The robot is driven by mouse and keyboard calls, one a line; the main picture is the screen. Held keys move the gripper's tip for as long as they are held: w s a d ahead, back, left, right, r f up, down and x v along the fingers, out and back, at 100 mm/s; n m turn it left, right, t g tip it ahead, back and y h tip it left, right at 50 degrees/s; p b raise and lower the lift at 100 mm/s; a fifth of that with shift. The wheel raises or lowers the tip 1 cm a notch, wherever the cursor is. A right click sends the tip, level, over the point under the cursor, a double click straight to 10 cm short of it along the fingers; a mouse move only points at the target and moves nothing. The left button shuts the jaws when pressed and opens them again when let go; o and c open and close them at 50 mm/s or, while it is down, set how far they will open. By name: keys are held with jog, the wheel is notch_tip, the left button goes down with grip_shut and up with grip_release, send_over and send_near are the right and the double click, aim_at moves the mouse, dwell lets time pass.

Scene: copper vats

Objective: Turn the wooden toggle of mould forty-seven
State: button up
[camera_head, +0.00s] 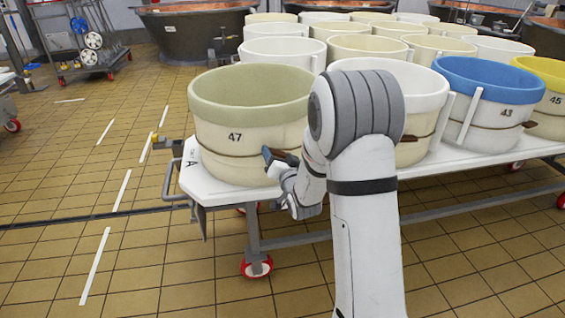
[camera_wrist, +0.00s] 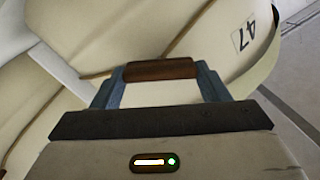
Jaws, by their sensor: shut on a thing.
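Mould forty-seven (camera_head: 222,155) is a cream tub with a pale green inside and rim, at the front left corner of the white table. Its number 47 (camera_wrist: 243,35) also shows in the wrist view, at the upper right. A brown cord runs around its wall. The wooden toggle (camera_wrist: 160,70) is a short dark brown bar at the cord, lying between the two blue-grey fingers. My gripper (camera_wrist: 160,80) is shut on the toggle, one finger at each end. In the head view my gripper (camera_head: 281,158) is at the mould's front right side, and the toggle is mostly hidden there.
The white table (camera_head: 216,190) on red wheels carries several more tubs close by, among them a white one, a blue one (camera_head: 488,88) and a yellow one (camera_head: 548,75). Copper vats (camera_head: 185,25) stand behind. The tiled floor at left is mostly clear.

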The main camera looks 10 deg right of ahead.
jog(key=m+b, duration=0.2)
jog(key=m, duration=0.4)
jog(key=m+b, duration=0.3)
jog(key=m, duration=0.3)
jog(key=shift+d+f, duration=0.15)
jog(key=shift+f, duration=0.05)
dwell(0.5)
jog(key=o, duration=1)
jog(key=s, duration=0.2)
jog(key=s+p, duration=0.1)
jog(key=s, duration=0.4)
jog(key=shift+s+d+p, duration=0.35)
jog(key=shift+d, duration=0.05)
